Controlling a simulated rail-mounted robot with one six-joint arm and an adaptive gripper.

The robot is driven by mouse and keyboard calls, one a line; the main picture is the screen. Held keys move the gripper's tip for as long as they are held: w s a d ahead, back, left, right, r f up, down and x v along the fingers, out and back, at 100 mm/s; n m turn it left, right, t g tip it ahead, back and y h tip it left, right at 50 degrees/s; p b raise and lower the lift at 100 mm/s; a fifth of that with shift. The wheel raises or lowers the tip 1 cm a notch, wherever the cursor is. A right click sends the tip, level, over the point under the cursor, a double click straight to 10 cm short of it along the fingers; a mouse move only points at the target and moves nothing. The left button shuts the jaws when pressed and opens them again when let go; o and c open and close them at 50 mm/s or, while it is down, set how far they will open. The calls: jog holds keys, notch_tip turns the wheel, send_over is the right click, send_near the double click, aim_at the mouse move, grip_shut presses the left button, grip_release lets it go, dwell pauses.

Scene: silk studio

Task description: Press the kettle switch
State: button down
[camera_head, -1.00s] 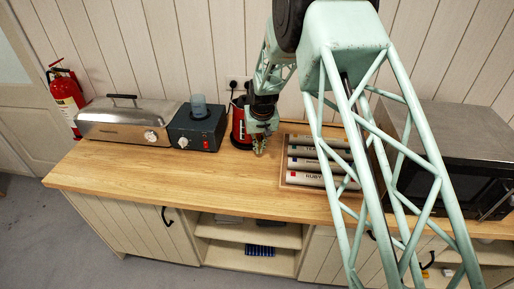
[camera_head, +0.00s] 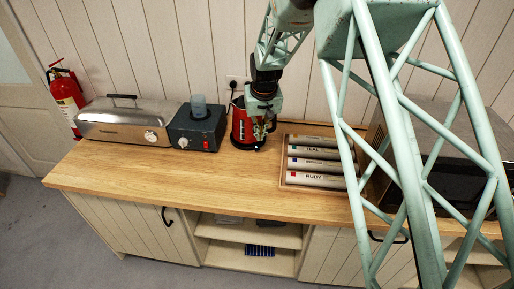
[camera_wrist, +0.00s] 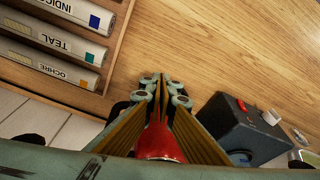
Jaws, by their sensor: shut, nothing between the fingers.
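The red kettle (camera_head: 239,126) stands on the wooden counter against the back wall, with a dark base. My gripper (camera_head: 261,134) is in front of its right side in the head view and hides part of it. In the wrist view the gripper's fingers (camera_wrist: 163,80) are together and empty. The kettle's red body (camera_wrist: 160,145) shows beyond and between the finger links there. I cannot make out the kettle switch in either view. Whether the fingers touch the kettle cannot be told.
A dark box with a knob and blue-grey cup (camera_head: 197,128) stands left of the kettle. A metal warmer (camera_head: 125,120) is further left. A wooden tray (camera_head: 283,178) of labelled tubes lies to the right, near my gripper. The counter's front (camera_head: 190,180) is clear.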

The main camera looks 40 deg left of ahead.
jog(key=shift+v, duration=1)
jog(key=s+d+r+m+b, duration=0.1)
jog(key=d+r+m+b, duration=0.2)
jog(key=d, duration=1)
jog(key=s+d+r+g+h+b, duration=0.15)
jog(key=d+r, duration=0.25)
jog(key=d, duration=1)
jog(key=s+d+r+m+y+b, duration=0.15)
jog(key=d+r+b, duration=0.25)
jog(key=d, duration=0.9)
jog(key=s+d+r+m+t+h+b, duration=0.15)
jog(key=s+d+r, duration=0.25)
jog(key=s+d, duration=0.65)
jog(key=s+d+r+m+y+b, duration=0.15)
jog(key=s+d+r, duration=0.4)
jog(key=d, duration=0.75)
jog(key=s+d+m+t+h, duration=0.1)
jog(key=s+d, duration=0.4)
jog(key=s, duration=0.3)
jog(key=s+d+m+t+h+b, duration=0.1)
jog(key=s+d, duration=0.3)
jog(key=s, duration=0.5)
jog(key=shift+s+d, duration=0.2)
jog(key=shift+d, duration=0.2)
